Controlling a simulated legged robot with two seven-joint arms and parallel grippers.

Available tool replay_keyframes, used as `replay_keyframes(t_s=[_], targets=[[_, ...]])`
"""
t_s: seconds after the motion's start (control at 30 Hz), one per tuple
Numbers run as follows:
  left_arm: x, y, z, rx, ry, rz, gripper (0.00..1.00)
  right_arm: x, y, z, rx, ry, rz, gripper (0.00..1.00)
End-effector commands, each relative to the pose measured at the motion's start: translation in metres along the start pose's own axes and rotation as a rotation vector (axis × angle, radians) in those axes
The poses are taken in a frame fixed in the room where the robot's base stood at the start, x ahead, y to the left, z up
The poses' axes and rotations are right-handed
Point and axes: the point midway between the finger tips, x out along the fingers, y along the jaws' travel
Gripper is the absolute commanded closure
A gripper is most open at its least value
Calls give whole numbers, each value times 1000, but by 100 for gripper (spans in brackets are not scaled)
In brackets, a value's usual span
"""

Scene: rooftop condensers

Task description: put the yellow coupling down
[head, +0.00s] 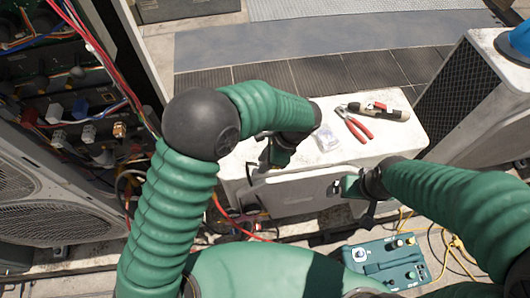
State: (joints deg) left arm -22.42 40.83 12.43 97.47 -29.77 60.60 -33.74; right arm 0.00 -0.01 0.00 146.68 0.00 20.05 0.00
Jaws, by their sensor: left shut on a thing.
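My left gripper (266,158) is over the near left edge of the white condenser casing (390,148), pointing down. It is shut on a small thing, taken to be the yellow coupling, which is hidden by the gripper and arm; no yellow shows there. My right gripper (350,187) is near the casing's front side, seen from behind, and its jaws are too small and dark to read.
A teal control box (385,263) stands below. An open wired panel (80,110) is left. Another condenser (475,85) stands right.

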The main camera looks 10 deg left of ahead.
Motion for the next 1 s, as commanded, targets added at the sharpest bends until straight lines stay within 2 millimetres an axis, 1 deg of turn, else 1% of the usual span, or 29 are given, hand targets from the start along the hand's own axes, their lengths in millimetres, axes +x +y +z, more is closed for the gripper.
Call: replay_keyframes(t_s=[0.03, 0.07, 0.1, 0.23, 0.3, 0.37, 0.47, 0.6, 0.9, 1.0], targets=[[8, 12, 2, -20, -2, 12, 100, 6, 0, 1, 0, 0, 0, 0], [12, 21, 4, -42, -2, 20, 100, 8, 0, 2, 0, 0, 0, 0], [19, 35, 6, -73, -1, 34, 100, 11, 0, 3, 0, 0, 0, 0], [35, 73, 17, -174, 0, 74, 100, 18, 0, 4, 0, 0, 0, 0], [40, 83, 22, -210, -2, 88, 100, 19, 0, 4, 0, 0, 0, 0], [42, 82, 24, -227, -1, 94, 100, 18, 0, 4, 0, 0, 0, 0], [44, 64, 26, -233, -1, 97, 100, 16, 0, 4, 0, 0, 0, 0], [48, 31, 29, -233, -2, 97, 100, 13, 0, 3, 0, 0, 0, 0], [57, -38, 35, -231, 0, 95, 100, 7, 0, 2, 0, 0, 0, 0], [59, -54, 37, -230, -1, 95, 100, 6, 0, 2, 0, 0, 0, 0]])
